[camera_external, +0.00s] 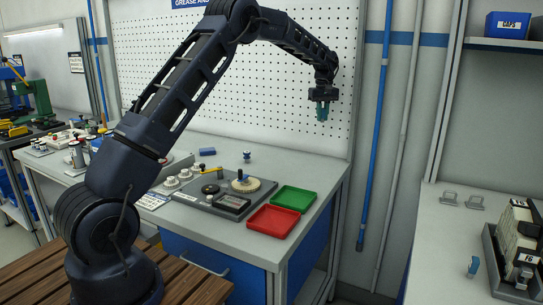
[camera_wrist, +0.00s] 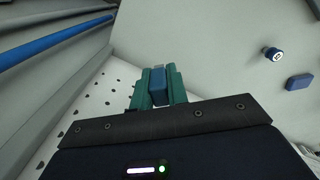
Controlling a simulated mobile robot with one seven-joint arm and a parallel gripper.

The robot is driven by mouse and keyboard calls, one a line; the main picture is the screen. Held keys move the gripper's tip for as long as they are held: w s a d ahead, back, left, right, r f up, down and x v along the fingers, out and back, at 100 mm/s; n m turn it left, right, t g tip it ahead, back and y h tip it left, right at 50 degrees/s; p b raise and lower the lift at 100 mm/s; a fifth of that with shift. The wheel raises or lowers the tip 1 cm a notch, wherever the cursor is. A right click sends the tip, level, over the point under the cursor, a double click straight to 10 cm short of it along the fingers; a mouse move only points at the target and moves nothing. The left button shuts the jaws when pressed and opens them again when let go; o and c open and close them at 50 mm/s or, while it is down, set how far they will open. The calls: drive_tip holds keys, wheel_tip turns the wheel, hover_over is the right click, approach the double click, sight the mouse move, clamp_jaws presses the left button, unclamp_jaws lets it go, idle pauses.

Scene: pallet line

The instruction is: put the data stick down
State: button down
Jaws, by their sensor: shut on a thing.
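My gripper (camera_external: 322,112) hangs in the air in front of the pegboard, above the back right part of the workbench. In the wrist view its teal fingers (camera_wrist: 158,76) are shut on a small blue data stick (camera_wrist: 159,90) with a greyish end. The stick sits between the fingers and touches nothing else there. In the external view it is too small to tell apart from the fingers. A green tray (camera_external: 294,199) and a red tray (camera_external: 273,221) lie empty on the bench, below the gripper and to its left.
A grey panel (camera_external: 208,201) with a round dial (camera_external: 245,184) lies left of the trays. A blue block (camera_external: 207,151) and a blue-topped knob (camera_external: 247,156) stand behind it; both show in the wrist view. Blue and grey poles stand right of the bench. Another counter (camera_external: 438,250) is at right.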

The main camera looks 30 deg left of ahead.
drive_tip(key=s+d+m, duration=0.2)
drive_tip(key=s+d, duration=0.2)
drive_tip(key=d, duration=0.9)
drive_tip(key=s+d+m, duration=0.2)
drive_tip(key=s+d, duration=0.3)
drive_tip(key=d, duration=0.7)
drive_tip(key=m, duration=0.5)
hover_over(438, 234)
drive_tip(key=f, duration=0.1)
wheel_tip(438, 234, down, 20)
drive_tip(key=shift+s+r, duration=0.1)
drive_tip(key=shift+r, duration=0.1)
drive_tip(key=shift+f, duration=0.15)
drive_tip(key=c, duration=1.4)
unclamp_jaws()
wheel_tip(438, 234, up, 12)
drive_tip(key=shift+a+r, duration=0.1)
drive_tip(key=shift+r, duration=0.1)
